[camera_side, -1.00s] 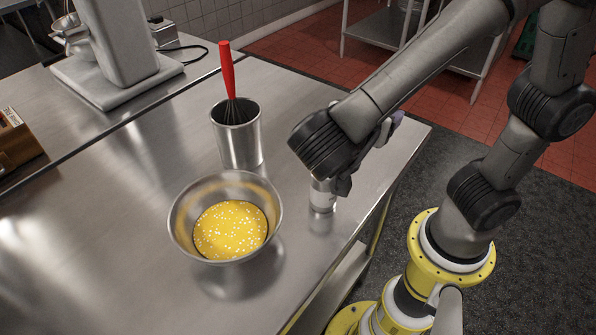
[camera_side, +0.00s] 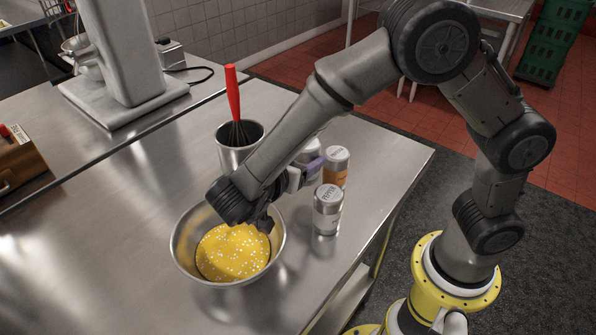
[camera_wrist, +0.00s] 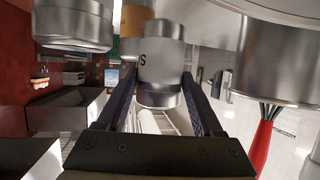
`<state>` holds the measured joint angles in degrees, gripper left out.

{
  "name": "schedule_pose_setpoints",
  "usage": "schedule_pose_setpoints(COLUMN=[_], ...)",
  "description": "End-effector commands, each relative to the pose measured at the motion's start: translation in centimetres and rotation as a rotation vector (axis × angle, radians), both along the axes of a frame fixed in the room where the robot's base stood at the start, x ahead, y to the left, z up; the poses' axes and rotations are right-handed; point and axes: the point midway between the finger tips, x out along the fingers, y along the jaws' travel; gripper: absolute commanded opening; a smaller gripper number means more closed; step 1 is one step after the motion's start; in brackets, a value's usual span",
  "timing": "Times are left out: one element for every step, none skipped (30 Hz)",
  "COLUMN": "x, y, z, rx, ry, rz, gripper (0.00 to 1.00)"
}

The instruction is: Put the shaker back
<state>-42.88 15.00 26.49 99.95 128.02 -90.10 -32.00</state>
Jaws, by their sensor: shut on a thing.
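My gripper (camera_side: 313,167) is shut on a shaker (camera_side: 308,151), just left of the orange-label shaker (camera_side: 337,173). In the side view its silver top shows past my wrist; most of its body is hidden. The pepper shaker (camera_side: 327,210) stands on the table in front of the orange one, which shows in the wrist view (camera_wrist: 135,20).
A metal bowl of yellow mix (camera_side: 184,258) stands under my wrist. A metal cup (camera_side: 228,157) with a red-handled whisk (camera_side: 232,95) stands behind it, left of the held shaker. The steel table (camera_side: 100,240) is clear at left. Its right edge lies close beyond the shakers.

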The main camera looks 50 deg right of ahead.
Motion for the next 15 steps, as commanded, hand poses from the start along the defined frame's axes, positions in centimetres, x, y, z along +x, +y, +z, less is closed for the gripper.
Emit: schedule_pose_setpoints(x=[0.2,0.3,0.4,0.6,0.7,1.0,1.0,1.0,1.0,1.0,1.0,1.0,1.0,1.0,1.0], y=[0.0,0.1,0.1,0.1,0.2,0.2,0.2,0.2,0.2,0.2,0.2,0.2,0.2,0.2,0.2], z=[-0.1,-0.2,-0.4,-0.6,-0.9,-1.3,-1.7,-2.2,-2.8,-3.3,-3.6,-4.0,-4.1,-4.2,-4.2], rx=[0.000,0.000,0.000,0.000,0.000,0.000,-0.002,-0.003,-0.003,-0.002,-0.002,-0.001,-0.001,0.000,0.000], ry=[-0.001,-0.001,-0.001,0.000,0.000,0.001,0.003,0.004,0.003,0.003,0.003,0.001,0.000,-0.001,-0.001], rz=[0.000,0.000,0.000,0.000,0.000,0.000,0.000,0.001,0.000,0.002,0.001,0.000,0.000,0.001,0.001], gripper=[0.01,0.01,0.01,0.01,0.01,0.01,0.01,0.01,0.01,0.01,0.01,0.01,0.01,0.01,0.01])
